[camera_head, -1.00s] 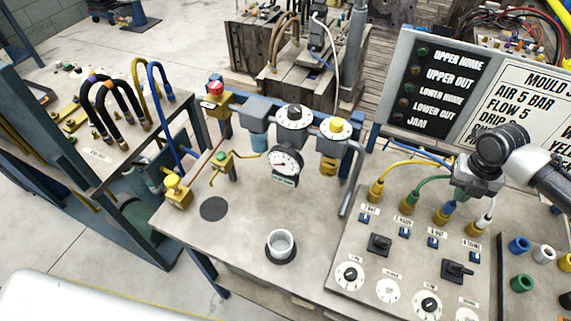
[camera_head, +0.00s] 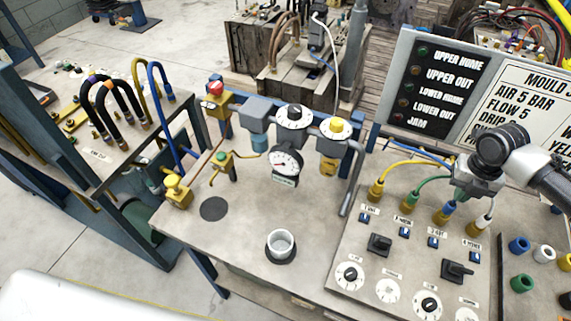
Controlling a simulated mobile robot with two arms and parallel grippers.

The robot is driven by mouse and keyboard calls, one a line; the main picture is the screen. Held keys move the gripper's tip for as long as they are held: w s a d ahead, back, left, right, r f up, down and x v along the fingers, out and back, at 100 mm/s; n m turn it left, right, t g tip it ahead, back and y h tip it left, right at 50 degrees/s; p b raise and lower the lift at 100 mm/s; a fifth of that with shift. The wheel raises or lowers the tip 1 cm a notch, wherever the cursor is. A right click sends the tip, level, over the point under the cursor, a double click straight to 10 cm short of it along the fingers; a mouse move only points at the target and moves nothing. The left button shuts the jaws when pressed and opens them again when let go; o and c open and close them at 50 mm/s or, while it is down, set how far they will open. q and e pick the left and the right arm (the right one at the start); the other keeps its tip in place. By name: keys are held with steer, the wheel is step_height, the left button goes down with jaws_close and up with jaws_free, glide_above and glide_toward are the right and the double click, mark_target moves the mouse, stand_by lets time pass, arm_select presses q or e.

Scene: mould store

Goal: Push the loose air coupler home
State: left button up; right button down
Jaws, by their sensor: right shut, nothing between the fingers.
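A row of air couplers stands on the sloped panel: a yellow one (camera_head: 376,192), a green one (camera_head: 409,203), a blue one (camera_head: 445,213) and a white one (camera_head: 484,221). Each sits over a label and a small blue switch. I cannot tell from here which one is loose. My right gripper (camera_head: 467,190) is shut and empty, just above and between the blue and white couplers. It hides the upper part of the blue coupler's hose and part of the white one's. I cannot tell whether it touches either. My left gripper is out of view.
Black knobs (camera_head: 379,244) and white dials (camera_head: 349,276) lie on the panel below the couplers. A lamp board (camera_head: 440,80) stands behind. A pressure gauge (camera_head: 286,164) and a white cup (camera_head: 281,243) are to the left. Loose coloured caps (camera_head: 519,244) lie at right.

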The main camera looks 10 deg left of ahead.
steer(key=shift+f+b, duration=0.45)
steer(key=shift+f, duration=1)
steer(key=shift+r, duration=0.1)
stand_by(0.4)
step_height(320, 180, up, 7)
steer(key=p, duration=0.7)
steer(key=shift+p, duration=0.3)
steer(key=shift+s, duration=0.1)
